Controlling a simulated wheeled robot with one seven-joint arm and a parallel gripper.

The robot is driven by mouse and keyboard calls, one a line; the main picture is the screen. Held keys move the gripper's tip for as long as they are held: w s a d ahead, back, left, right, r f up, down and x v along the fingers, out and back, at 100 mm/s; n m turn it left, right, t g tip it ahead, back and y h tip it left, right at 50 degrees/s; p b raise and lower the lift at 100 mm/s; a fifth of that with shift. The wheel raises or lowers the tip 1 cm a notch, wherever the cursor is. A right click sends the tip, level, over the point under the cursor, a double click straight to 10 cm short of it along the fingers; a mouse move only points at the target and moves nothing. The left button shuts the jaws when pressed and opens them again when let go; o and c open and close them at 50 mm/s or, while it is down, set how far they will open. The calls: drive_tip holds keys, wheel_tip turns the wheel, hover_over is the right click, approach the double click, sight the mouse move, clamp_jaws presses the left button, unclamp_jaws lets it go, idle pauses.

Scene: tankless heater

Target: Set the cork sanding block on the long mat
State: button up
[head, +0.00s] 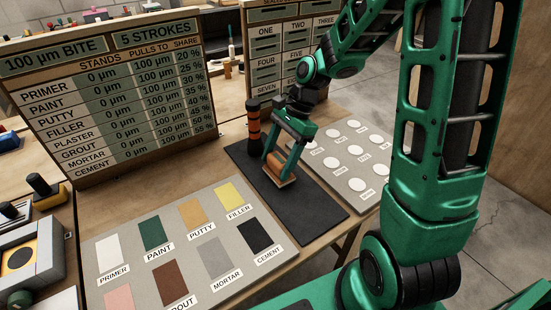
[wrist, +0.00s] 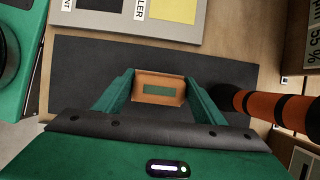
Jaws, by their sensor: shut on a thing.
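The cork sanding block (head: 283,168) is a small tan-brown block; the wrist view shows it with a green strip on its face (wrist: 158,90). My gripper (head: 279,165) is shut on it, with a green finger at either side. The long mat (head: 310,205) is a black strip running across the wooden table. The block is over the middle of the mat; I cannot tell whether its underside touches it. In the wrist view the mat (wrist: 85,75) spreads out on both sides of my gripper (wrist: 159,95).
An orange and black banded cylinder (head: 254,125) stands at the mat's far end, close to my gripper. A colour sample board (head: 180,250) lies left of the mat and a board of white discs (head: 345,160) lies right. The mat's near end is clear.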

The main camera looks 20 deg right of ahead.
drive_tip(key=shift+f, duration=0.45)
idle(0.5)
drive_tip(key=o, duration=1.4)
drive_tip(key=shift+r, duration=0.1)
drive_tip(key=v, duration=1)
drive_tip(key=shift+w+r, duration=0.1)
drive_tip(key=shift+r, duration=0.15)
